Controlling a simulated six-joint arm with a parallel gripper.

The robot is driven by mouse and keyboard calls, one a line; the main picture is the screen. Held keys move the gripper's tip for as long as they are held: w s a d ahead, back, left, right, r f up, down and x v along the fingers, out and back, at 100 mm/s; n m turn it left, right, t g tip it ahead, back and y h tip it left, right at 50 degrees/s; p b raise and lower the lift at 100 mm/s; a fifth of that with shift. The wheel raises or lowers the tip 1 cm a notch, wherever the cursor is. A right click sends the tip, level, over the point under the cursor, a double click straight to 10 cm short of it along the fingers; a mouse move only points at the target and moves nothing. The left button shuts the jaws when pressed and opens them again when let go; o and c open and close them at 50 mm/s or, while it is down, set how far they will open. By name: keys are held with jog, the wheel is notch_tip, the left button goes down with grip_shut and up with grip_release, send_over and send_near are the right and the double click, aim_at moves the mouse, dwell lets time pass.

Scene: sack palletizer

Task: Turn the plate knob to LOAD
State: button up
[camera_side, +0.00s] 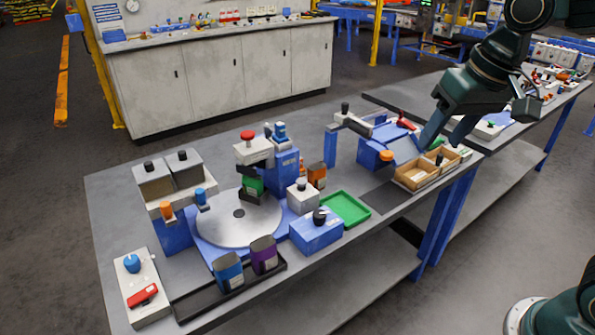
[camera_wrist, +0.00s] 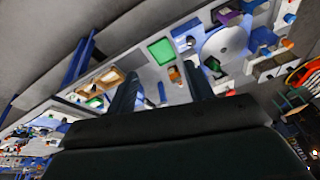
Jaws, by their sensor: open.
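A silver round plate (camera_side: 238,217) lies on a blue base on the near workbench; it also shows in the wrist view (camera_wrist: 226,43). Several knobs stand around it: a black knob (camera_side: 320,215) on a blue box, a dark knob (camera_side: 301,184) on a light box, and a blue knob (camera_side: 132,263) on a white panel with a red switch. No LOAD lettering is legible, so I cannot tell which is the plate knob or its setting. My gripper (camera_side: 449,132) is open and empty above the bench's right end, well away from these knobs. Its two fingers show in the wrist view (camera_wrist: 160,80).
A green tray (camera_side: 345,209) lies right of the plate. Wooden bins (camera_side: 414,175) and a blue sloped fixture (camera_side: 375,154) stand close to my gripper. Two cups (camera_side: 228,272) stand in a black tray at the front. A blue press column (camera_side: 283,165) rises behind the plate.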

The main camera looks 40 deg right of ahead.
jog(key=w+a+f+m+g, duration=0.1)
jog(key=w+a+f, duration=0.1)
jog(key=w, duration=0.4)
jog(key=w+a+f+m+g, duration=0.1)
jog(key=w+a+f+m, duration=0.15)
jog(key=w, duration=0.35)
jog(key=m+g, duration=0.2)
send_over(320, 213)
notch_tip(320, 213, down, 9)
notch_tip(320, 213, down, 14)
jog(key=shift+r, duration=0.2)
jog(key=c, duration=1)
